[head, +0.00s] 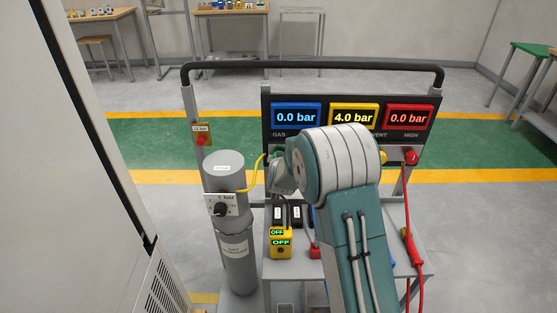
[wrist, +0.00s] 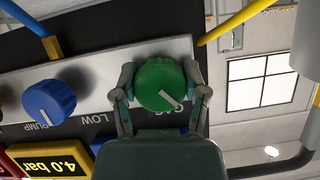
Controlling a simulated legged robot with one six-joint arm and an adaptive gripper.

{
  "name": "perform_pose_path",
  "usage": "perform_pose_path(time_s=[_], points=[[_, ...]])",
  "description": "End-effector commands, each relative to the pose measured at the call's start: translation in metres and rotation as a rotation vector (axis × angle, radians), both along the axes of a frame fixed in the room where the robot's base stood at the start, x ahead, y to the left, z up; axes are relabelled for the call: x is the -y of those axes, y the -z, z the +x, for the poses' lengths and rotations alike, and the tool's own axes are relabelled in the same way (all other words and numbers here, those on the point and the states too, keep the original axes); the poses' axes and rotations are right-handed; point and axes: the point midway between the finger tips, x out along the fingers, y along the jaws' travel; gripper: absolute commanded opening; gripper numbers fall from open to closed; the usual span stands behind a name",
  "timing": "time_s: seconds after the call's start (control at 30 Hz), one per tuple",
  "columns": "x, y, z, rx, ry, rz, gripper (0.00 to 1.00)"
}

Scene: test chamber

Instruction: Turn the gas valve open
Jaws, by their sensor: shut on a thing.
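The gas valve is a round green knob (wrist: 158,86) with a white pointer line, on a light panel strip in the wrist view. The label beside it is partly covered by my gripper. My gripper (wrist: 162,90) has one finger on each side of the green knob and is shut on it. The pointer line slants toward the lower right of the wrist picture. The blue gas display (head: 296,117) reads 0.0 bar.
A blue knob (wrist: 49,101) marked PUMP sits beside the green one. The yellow display (head: 353,117) reads 4.0 bar and the red display (head: 408,118) reads 0.0 bar. A grey cylinder (head: 236,262) stands left of the panel. A yellow box (head: 281,243) shows OFF.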

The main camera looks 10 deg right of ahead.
Motion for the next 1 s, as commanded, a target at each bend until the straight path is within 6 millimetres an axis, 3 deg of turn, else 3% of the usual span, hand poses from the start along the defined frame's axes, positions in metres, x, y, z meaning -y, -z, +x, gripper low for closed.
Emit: perform_pose_path(time_s=[0.33,0.83,0.87,0.9,0.93,1.0], points=[[-0.0008,-0.0004,0.001,-0.022,-0.003,-0.12,0.1],[-0.0009,-0.0009,0.001,-0.024,-0.004,-0.137,0.1],[-0.0009,-0.0009,0.001,-0.024,-0.004,-0.137,0.66],[-0.0009,-0.0008,0.001,-0.024,-0.004,-0.137,0.84],[-0.0009,-0.0007,0.0009,-0.024,-0.003,-0.136,0.92],[-0.0007,-0.0006,0.0008,-0.024,-0.003,-0.136,0.92]])
